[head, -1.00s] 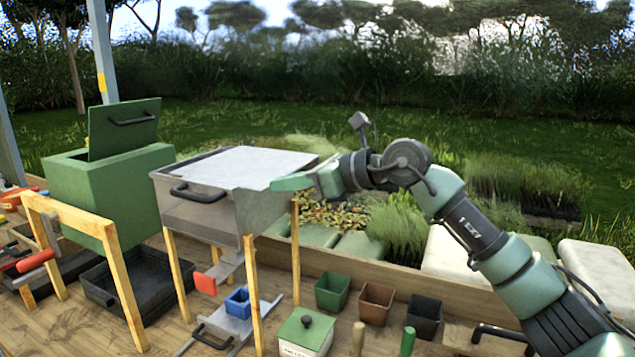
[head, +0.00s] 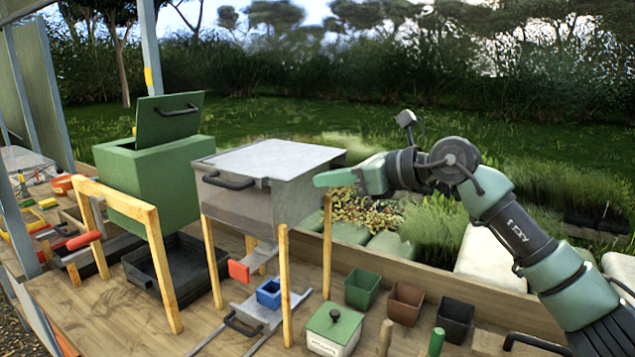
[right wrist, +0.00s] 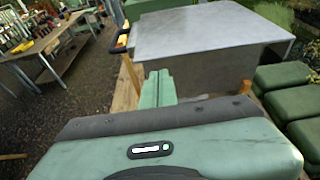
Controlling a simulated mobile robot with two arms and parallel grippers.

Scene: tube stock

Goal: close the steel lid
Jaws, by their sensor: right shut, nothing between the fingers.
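The steel lid (head: 275,158) lies flat across the top of a grey steel box (head: 240,205) with a dark handle (head: 229,181) on its front. The lid looks down on the box; a thin dark line shows along its left edge, and I cannot tell whether it is fully seated. It also shows flat in the right wrist view (right wrist: 205,32). My right gripper (head: 318,180) is shut and empty, at the box's right side, just below lid height. Its fingers show in the right wrist view (right wrist: 157,88) in front of the box. My left gripper is out of view.
A green box (head: 150,175) with a raised lid (head: 168,120) stands to the left. Wooden posts (head: 285,285) stand around the steel box. Small pots (head: 362,288) and a green-lidded box (head: 334,328) are on the bench in front. Planters (head: 390,246) lie behind.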

